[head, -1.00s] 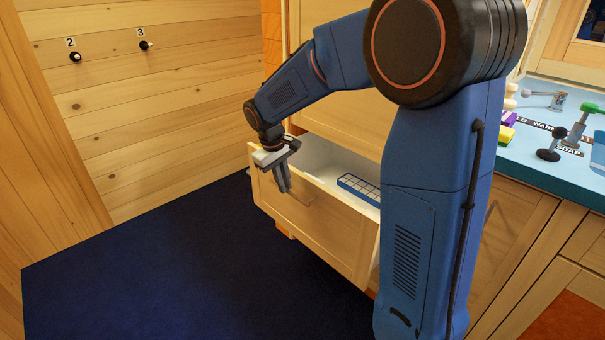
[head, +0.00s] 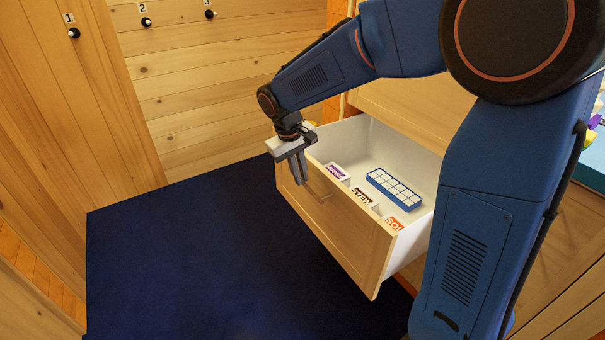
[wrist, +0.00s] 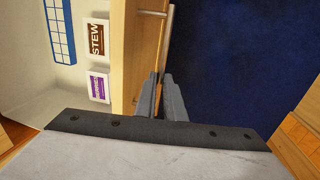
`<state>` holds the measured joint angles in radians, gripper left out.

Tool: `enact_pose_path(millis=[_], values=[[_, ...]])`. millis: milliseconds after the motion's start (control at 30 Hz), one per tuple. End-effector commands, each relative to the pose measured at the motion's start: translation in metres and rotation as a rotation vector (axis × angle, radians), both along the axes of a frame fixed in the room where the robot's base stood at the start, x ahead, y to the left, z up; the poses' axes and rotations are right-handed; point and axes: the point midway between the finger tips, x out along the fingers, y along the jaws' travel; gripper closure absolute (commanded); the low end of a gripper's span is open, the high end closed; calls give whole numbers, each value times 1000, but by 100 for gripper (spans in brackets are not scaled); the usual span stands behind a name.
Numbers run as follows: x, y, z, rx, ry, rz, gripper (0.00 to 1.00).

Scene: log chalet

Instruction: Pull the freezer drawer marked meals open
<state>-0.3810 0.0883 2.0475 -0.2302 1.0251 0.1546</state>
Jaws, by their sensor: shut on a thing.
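The freezer drawer (head: 340,232) has a wooden front and a white inside, and stands well out from its cabinet. No "meals" mark is readable on it in these views. My gripper (head: 301,181) is at the drawer front, shut on the bar handle (head: 322,192). In the wrist view the grey fingers (wrist: 160,98) close at the drawer's front face, and the metal handle (wrist: 153,14) runs away from them. The fingers hide part of the handle.
Inside the drawer lie a blue tray with white cells (head: 394,188) and several labelled packs, one marked STEW (head: 362,197). Dark blue floor (head: 200,260) is clear in front. A wooden wall with numbered hooks (head: 146,22) stands behind.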

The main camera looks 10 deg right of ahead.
Motion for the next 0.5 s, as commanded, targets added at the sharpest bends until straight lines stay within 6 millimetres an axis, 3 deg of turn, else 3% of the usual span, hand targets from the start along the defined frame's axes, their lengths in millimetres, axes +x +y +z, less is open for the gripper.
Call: enact_pose_path(millis=[133, 200, 233, 500], values=[[1, 0, 1, 1, -3, 1, 100], [1, 0, 1, 1, -3, 1, 76], [1, 0, 1, 1, -2, 0, 72], [1, 0, 1, 0, -1, 0, 72]])
